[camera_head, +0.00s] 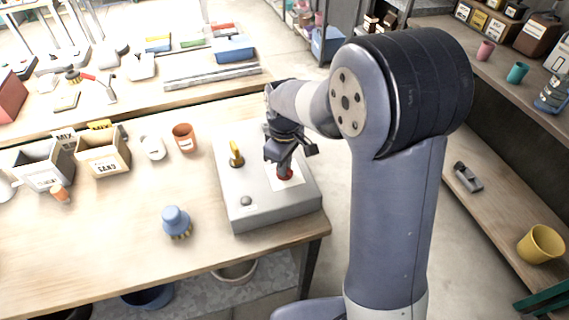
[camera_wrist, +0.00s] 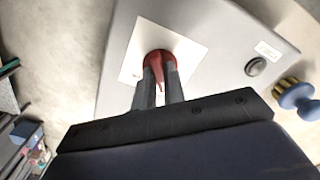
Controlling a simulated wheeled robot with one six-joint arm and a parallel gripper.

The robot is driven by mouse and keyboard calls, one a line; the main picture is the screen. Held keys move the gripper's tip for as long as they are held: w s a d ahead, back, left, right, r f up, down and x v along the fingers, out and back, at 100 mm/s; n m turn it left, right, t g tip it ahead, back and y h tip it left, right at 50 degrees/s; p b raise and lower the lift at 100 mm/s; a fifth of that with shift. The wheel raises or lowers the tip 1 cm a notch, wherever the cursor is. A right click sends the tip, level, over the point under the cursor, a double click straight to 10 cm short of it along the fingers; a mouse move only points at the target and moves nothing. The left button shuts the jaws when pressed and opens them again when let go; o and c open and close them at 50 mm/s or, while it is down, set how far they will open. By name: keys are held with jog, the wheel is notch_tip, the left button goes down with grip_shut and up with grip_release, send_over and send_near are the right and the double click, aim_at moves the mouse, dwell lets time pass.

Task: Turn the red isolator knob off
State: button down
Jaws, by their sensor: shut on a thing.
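The red isolator knob (camera_wrist: 159,60) sits on a white square plate (camera_wrist: 172,40) on top of a grey control box. In the head view the knob (camera_head: 285,175) is partly hidden by my gripper (camera_head: 284,168). My gripper points down at it from above. In the wrist view the two fingers (camera_wrist: 160,85) stand on either side of the knob's red pointed grip and are shut on it. The grey box (camera_head: 236,200) stands near the right end of the wooden table. The fingers cover part of the knob's edge.
On the same box are a yellow lever (camera_head: 236,154) and a dark round button (camera_head: 246,201). A blue-handled brush (camera_head: 175,220) stands left of the box. An orange cup (camera_head: 184,137) and two bins stand behind it. The table's front left is clear.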

jog(key=c, duration=1.5)
grip_release()
jog(key=shift+r, duration=0.1)
notch_tip(320, 180, up, 11)
jog(key=shift+f+b, duration=0.2)
jog(key=shift+b, duration=0.2)
